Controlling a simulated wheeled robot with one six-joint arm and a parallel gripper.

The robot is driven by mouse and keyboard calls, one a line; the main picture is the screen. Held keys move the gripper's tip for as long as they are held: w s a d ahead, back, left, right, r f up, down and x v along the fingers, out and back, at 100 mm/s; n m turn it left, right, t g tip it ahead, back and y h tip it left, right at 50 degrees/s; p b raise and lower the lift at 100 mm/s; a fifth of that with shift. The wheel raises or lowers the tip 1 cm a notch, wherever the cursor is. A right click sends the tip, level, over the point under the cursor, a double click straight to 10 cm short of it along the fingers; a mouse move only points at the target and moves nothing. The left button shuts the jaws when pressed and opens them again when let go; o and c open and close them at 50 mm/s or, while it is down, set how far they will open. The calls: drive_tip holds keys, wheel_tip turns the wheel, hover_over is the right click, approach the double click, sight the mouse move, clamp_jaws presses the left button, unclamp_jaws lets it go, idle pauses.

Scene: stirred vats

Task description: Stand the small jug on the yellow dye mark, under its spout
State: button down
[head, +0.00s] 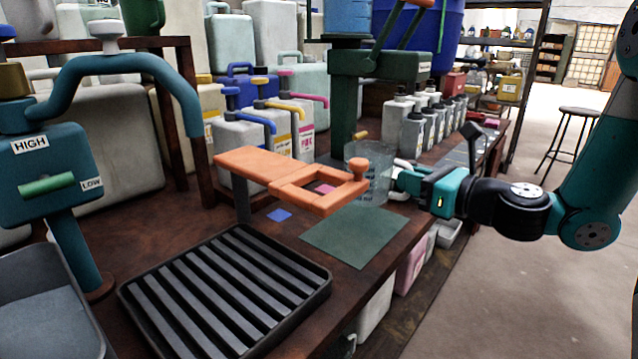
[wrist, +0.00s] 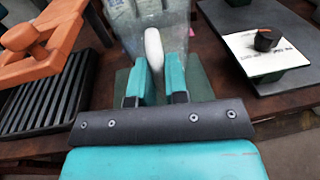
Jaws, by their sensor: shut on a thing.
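The small jug (head: 362,165) is clear with blue measuring marks and a white handle. My gripper (head: 405,182) is shut on that handle, seen up close in the wrist view (wrist: 154,50). The jug looks upright, past the orange frame and behind the green mat; I cannot tell if its base touches anything. The yellow spout (head: 286,107) is on a jerrycan at the back, between a blue spout (head: 258,120) and a pink spout (head: 309,98). A blue mark (head: 279,215) and part of a pink mark (head: 324,188) show on the bench. I see no yellow mark; the orange frame covers part of that area.
The orange frame (head: 240,161) stands between the jug and the black slatted tray (head: 318,288). A green mat (head: 343,243) lies at the bench's front edge. Several grey bottles (head: 411,133) stand behind the jug. A white-topped device (wrist: 252,63) is at right in the wrist view.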

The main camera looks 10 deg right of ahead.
drive_tip(key=s+a+r+p+x, duration=0.1)
drive_tip(key=a+p+x, duration=0.1)
drive_tip(key=x, duration=1.5)
wheel_tip(320, 180, down, 7)
drive_tip(key=b, duration=0.3)
drive_tip(key=shift+s+r, duration=0.15)
drive_tip(key=shift+r, duration=0.05)
drive_tip(key=shift+a+f, duration=0.1)
drive_tip(key=shift+f, duration=0.25)
drive_tip(key=shift+w+r, duration=0.15)
drive_tip(key=shift+w, duration=0.05)
drive_tip(key=c, duration=1.1)
unclamp_jaws()
drive_tip(key=shift+c, duration=0.2)
